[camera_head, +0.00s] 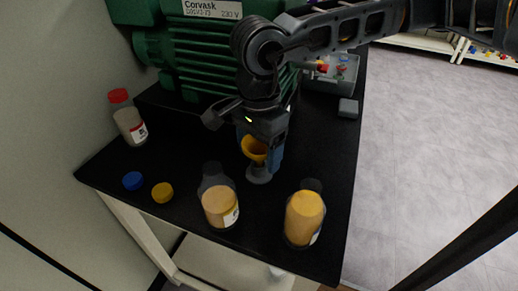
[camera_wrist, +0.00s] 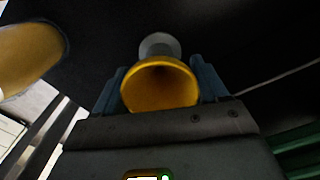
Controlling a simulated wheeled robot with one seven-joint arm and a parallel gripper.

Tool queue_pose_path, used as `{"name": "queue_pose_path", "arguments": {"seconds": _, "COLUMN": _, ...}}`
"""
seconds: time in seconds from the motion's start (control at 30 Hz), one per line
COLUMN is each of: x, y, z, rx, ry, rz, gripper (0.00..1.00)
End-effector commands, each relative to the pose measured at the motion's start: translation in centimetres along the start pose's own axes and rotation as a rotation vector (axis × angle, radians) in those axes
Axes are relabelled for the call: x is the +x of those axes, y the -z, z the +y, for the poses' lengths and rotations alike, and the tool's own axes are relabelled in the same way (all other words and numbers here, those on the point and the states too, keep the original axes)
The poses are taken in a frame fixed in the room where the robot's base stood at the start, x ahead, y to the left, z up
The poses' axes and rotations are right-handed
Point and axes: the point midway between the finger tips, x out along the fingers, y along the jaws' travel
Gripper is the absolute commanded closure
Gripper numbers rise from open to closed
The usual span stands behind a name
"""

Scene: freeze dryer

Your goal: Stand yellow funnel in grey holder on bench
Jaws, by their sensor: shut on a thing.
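The yellow funnel (camera_head: 253,148) is between the blue-grey fingers of my gripper (camera_head: 262,158), which is shut on it. Its wide mouth faces up toward the wrist camera, and the funnel (camera_wrist: 160,84) fills the space between the fingers (camera_wrist: 160,90) in the wrist view. The grey holder (camera_head: 259,176) stands on the black bench (camera_head: 170,222), directly below the funnel in the head view. In the wrist view the grey holder (camera_wrist: 159,45) shows just past the funnel's rim. The funnel's spout is hidden, so I cannot tell whether it is inside the holder.
Two bottles with yellow contents, one left (camera_head: 220,204) and one right (camera_head: 303,217), stand near the front edge. A blue cap (camera_head: 132,181), a yellow cap (camera_head: 162,192) and a red-capped bottle (camera_head: 127,118) are at left. A green machine (camera_head: 190,60) and a grey bin (camera_head: 345,70) are behind.

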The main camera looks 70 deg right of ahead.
Motion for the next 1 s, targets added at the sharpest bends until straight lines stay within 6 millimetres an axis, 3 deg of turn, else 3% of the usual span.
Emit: {"name": "queue_pose_path", "arguments": {"seconds": 1.0, "x": 0.89, "y": 0.00, "z": 0.00, "rx": 0.000, "ry": 0.000, "rz": 0.000, "gripper": 0.56}}
